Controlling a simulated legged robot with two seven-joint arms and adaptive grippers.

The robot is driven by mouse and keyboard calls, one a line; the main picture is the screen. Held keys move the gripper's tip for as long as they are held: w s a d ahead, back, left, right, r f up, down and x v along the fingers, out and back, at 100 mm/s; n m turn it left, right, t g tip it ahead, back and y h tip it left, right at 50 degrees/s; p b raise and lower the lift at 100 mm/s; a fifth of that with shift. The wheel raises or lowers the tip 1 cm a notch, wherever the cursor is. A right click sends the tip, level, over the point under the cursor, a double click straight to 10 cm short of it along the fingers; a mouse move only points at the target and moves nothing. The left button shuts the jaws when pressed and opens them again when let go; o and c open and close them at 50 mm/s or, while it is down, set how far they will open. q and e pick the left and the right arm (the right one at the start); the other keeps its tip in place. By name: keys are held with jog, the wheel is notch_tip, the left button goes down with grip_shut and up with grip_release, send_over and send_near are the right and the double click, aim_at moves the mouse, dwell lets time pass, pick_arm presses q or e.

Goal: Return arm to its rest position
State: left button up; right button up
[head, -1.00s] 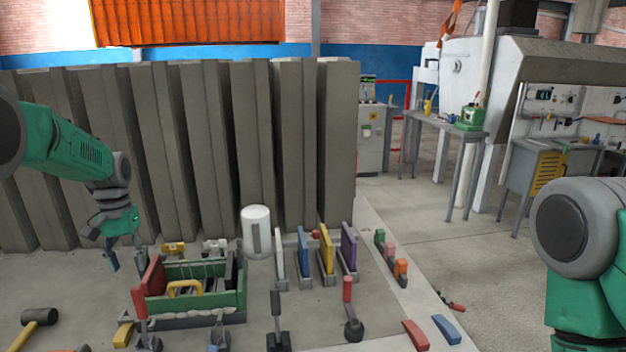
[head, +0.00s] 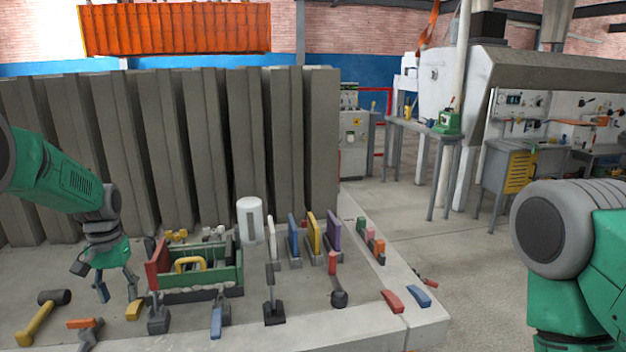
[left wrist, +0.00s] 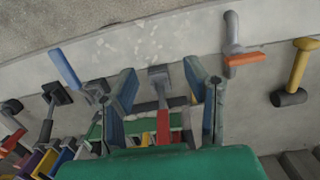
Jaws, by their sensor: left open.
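My left arm comes in from the left in the head view. Its gripper (head: 116,286) hangs fingers down above the concrete slab, left of the green toolbox (head: 196,284). The gripper is open and looks empty. My right arm (head: 565,245) shows at the right edge of the head view as a grey joint and green links. Its gripper is out of view.
A mallet with a yellow handle (head: 36,322) lies at the left front. Coloured panels (head: 313,233) stand in holders right of the toolbox, near a white cylinder (head: 250,220). Tall concrete panels (head: 190,150) line the back.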

pick_arm(q)
jog(key=s+d+f+m+b, duration=0.1)
jog(key=s+d+f+b, duration=0.2)
jog(key=s+f, duration=0.45)
jog(key=s+d+f+b, duration=0.25)
jog(key=s+f, duration=0.25)
jog(key=f, duration=0.6)
jog(key=s+d+f+m+b, duration=0.1)
jog(key=s+d+f+b, duration=0.1)
jog(key=s+d+f, duration=0.5)
jog(key=s+d+f+t+b, duration=0.1)
jog(key=s+f+b, duration=0.1)
jog(key=s, duration=0.8)
jog(key=s+d+f+m+b, duration=0.1)
jog(key=s+d+f+b, duration=0.1)
jog(key=s, duration=0.8)
notch_tip(320, 180, down, 2)
jog(key=shift+f+t+b, duration=0.25)
jog(key=shift+t+b, duration=0.15)
jog(key=shift+b, duration=0.15)
